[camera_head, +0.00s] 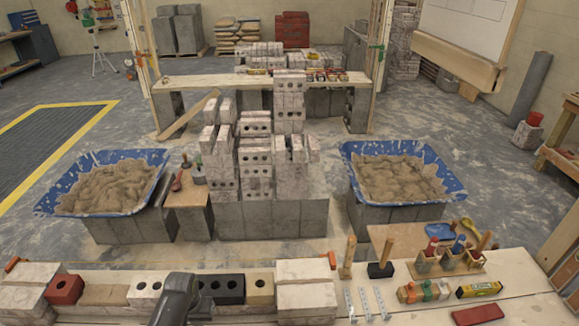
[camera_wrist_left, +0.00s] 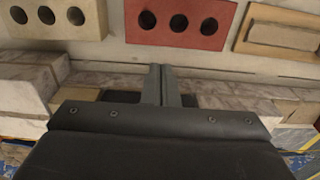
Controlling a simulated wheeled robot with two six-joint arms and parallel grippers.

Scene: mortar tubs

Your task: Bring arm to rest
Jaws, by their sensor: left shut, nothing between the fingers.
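My left gripper (camera_wrist_left: 162,78) is shut and empty in the left wrist view, its two fingers together. The fingers point towards a red brick with three holes (camera_wrist_left: 178,22), apparently apart from it. In the head view a dark part of my left arm (camera_head: 177,298) shows at the bottom, in front of the row of bricks on the near bench. Its fingertips cannot be made out there. My right gripper is in neither view.
The near bench (camera_head: 520,285) carries a red brick (camera_head: 64,290), a black brick (camera_head: 221,288), a spirit level (camera_head: 479,289) and several tools. Behind it stand two blue mortar tubs (camera_head: 62,200) (camera_head: 352,150), with stacked bricks (camera_head: 255,155) on grey blocks between them.

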